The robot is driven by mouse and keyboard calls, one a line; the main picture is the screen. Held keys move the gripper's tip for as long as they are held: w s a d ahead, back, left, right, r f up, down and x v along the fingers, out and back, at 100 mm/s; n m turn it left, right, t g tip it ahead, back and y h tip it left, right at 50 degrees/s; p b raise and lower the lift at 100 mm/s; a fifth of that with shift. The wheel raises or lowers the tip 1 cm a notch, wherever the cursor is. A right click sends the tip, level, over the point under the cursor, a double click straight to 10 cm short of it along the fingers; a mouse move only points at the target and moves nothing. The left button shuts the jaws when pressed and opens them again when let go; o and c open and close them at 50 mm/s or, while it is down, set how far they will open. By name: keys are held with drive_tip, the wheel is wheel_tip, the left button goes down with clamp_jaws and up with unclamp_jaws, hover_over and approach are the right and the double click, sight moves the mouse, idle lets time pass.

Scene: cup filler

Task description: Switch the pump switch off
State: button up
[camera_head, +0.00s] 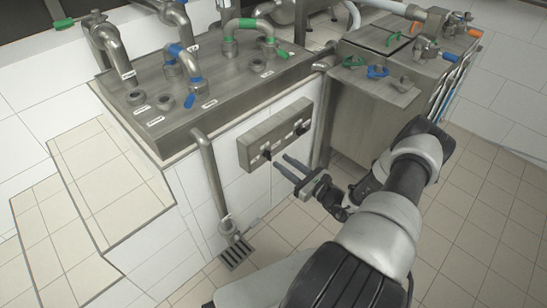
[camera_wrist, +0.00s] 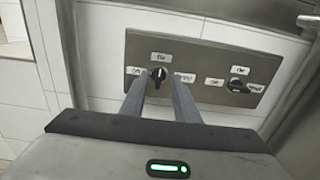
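A grey metal switch panel (camera_head: 275,137) is fixed to the white tiled wall; it also fills the upper middle of the wrist view (camera_wrist: 206,58). It carries two black rotary knobs with small white labels too blurred to read surely. The left knob (camera_wrist: 158,73) points roughly upright, and the right knob (camera_wrist: 238,86) lies turned sideways. I cannot tell which one is the pump switch. My gripper (camera_head: 279,160) is open, its fingers apart and pointing at the left knob. In the wrist view, the fingertips (camera_wrist: 163,80) frame that knob's lower part; contact cannot be told.
A steel counter (camera_head: 215,95) with several pipes and green and blue valves stands above the panel. A vertical pipe (camera_head: 211,175) runs left of the panel to a floor drain (camera_head: 237,253). A steel cabinet (camera_head: 365,110) stands to the right. Tiled floor lies open below.

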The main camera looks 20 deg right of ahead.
sight(271, 154)
drive_tip(key=b+x, duration=0.1)
drive_tip(key=x, duration=0.5)
clamp_jaws()
